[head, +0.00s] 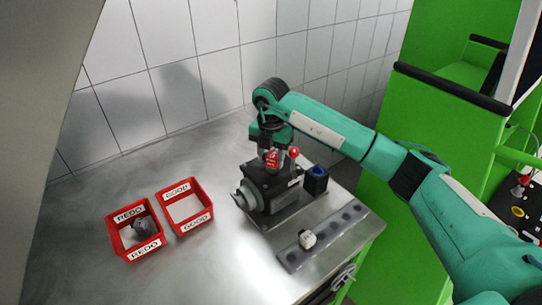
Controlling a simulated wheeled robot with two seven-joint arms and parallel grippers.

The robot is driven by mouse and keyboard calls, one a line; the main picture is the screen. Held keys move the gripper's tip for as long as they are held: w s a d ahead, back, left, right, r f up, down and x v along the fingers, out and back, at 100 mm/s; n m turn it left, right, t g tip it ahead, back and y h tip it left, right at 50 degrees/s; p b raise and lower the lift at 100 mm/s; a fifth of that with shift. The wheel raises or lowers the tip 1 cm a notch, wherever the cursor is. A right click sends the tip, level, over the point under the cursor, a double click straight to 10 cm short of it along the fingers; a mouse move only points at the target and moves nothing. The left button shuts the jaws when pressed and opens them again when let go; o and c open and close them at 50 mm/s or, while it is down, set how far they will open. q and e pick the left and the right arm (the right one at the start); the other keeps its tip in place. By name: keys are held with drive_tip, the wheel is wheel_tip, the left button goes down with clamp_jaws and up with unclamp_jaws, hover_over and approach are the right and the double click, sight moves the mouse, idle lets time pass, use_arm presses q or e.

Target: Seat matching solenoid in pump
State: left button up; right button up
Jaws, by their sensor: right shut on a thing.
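The pump (270,188) is a dark block with a grey round flange on its left side, standing on the steel bench. My right gripper (273,148) comes down from above over the pump's top. It is shut on a red part (272,158), probably a solenoid, which is upright at the pump's top. I cannot tell whether this part is fully seated or just above its place. A black block with a blue top (316,180) is at the pump's right side. A whitish small part (307,238) sits on a grey rail with several dark holes (340,228). My left gripper is not in view.
A red REDO bin (122,222) holds a grey part (143,227). A red GOOD bin (185,206) beside it looks empty. A red ball knob (293,152) rises by the pump, close to my gripper. A tiled wall (200,50) stands behind; the bench's front left is clear.

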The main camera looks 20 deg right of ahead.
drive_tip(key=shift+f+b, duration=0.6)
drive_tip(key=shift+f, duration=0.35)
drive_tip(key=o, duration=1.3)
drive_tip(key=shift+r, duration=0.1)
drive_tip(key=shift+r+p, duration=1.95)
drive_tip(key=shift+r, duration=2)
